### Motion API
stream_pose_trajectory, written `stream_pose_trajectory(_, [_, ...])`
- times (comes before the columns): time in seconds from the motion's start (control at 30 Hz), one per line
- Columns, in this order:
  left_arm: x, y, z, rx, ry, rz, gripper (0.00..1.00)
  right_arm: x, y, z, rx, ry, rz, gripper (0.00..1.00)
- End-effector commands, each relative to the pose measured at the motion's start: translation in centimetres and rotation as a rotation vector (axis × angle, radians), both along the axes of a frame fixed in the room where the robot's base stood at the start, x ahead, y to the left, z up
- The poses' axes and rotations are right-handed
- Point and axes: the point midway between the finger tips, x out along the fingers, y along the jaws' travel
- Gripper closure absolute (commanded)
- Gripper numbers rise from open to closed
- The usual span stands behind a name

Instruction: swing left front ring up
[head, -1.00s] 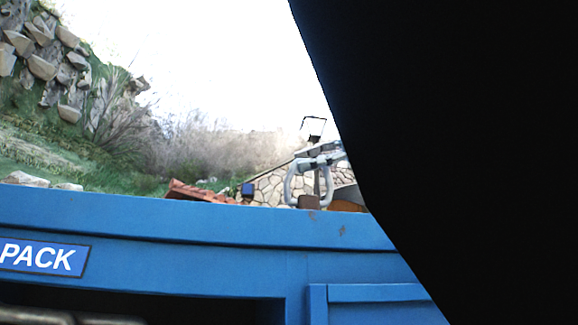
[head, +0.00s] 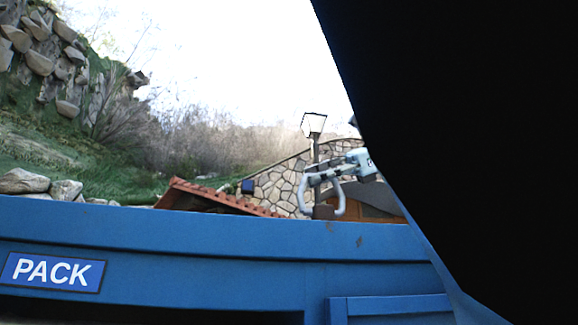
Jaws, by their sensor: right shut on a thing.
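My right gripper (head: 324,209) shows in the head view just right of the middle, above the upper edge of a blue panel (head: 200,232). Its pale curved fingers point down, and their tips are near that edge. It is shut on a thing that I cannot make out. No ring can be made out in the head view. My left gripper is not in view.
The blue panel carries a white-lettered PACK sign (head: 52,272) at the left, with a dark opening below. A large black shape (head: 470,130) covers the right side and hides what lies behind it. A lamp post (head: 314,125), stone wall and rocky slope are beyond.

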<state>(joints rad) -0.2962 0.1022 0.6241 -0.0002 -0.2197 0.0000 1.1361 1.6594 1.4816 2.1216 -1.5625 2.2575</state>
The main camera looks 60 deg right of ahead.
Motion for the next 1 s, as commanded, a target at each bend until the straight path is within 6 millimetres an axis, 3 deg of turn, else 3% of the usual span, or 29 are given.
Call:
stream_pose_trajectory(0.1, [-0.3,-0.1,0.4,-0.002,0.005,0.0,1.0,0.2,-0.1,0.1,0.034,0.022,0.001,1.0])
stream_pose_trajectory(0.33, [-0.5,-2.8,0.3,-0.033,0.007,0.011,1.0,0.3,-0.2,0.0,0.06,0.049,0.0,1.0])
stream_pose_trajectory(0.7, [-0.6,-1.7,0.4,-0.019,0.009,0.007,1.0,0.3,-0.2,-0.1,0.061,0.052,0.001,1.0])
stream_pose_trajectory(0.73, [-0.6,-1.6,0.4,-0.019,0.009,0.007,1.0,0.2,-0.2,-0.1,0.061,0.052,0.001,0.83])
stream_pose_trajectory(0.8, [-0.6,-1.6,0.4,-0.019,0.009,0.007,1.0,0.2,-0.2,-0.1,0.062,0.052,0.002,0.74])
stream_pose_trajectory(0.9, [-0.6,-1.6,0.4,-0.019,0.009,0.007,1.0,0.2,-0.2,-0.1,0.062,0.05,0.001,0.63])
stream_pose_trajectory(1.0, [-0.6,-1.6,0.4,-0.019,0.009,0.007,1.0,0.2,-0.2,-0.1,0.062,0.05,0.001,0.63])
